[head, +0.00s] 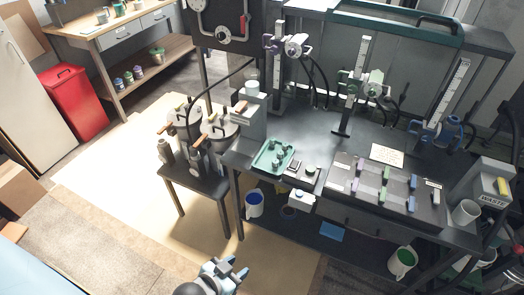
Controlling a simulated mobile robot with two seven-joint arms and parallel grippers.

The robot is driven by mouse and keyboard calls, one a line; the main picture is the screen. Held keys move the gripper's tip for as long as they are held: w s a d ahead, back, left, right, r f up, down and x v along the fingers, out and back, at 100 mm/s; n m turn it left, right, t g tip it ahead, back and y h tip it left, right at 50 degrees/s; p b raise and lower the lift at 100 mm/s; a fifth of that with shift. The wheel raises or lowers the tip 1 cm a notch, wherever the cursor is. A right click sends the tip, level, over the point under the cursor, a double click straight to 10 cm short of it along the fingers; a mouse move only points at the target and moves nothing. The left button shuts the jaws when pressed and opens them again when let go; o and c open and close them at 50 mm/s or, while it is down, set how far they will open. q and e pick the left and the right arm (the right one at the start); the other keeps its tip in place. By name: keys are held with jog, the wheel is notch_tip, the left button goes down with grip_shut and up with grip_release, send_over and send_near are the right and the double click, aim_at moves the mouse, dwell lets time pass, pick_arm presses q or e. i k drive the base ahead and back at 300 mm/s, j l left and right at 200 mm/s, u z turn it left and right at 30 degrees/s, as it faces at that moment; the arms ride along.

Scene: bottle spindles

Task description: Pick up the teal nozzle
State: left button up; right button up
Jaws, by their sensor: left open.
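I cannot clearly pick out the teal nozzle at this size. A teal tray (260,163) on the dark workbench (318,133) holds several small greenish pieces, too small to tell apart. A grey panel (345,176) to its right carries purple, green and blue pieces in rows. My left gripper (236,268) is at the bottom of the head view, in front of the bench and well short of the tray. It is open, and nothing shows between its fingers. My right gripper is not in view.
Three spindle stands rise at the bench's back, including the middle one (362,75). A small dark table (203,182) with metal pots stands left of the bench. A grey waste bin (486,180) is at the bench's right end. Open floor lies before the bench.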

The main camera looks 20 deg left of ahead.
aim_at(275, 162)
jog(key=j, duration=1.45)
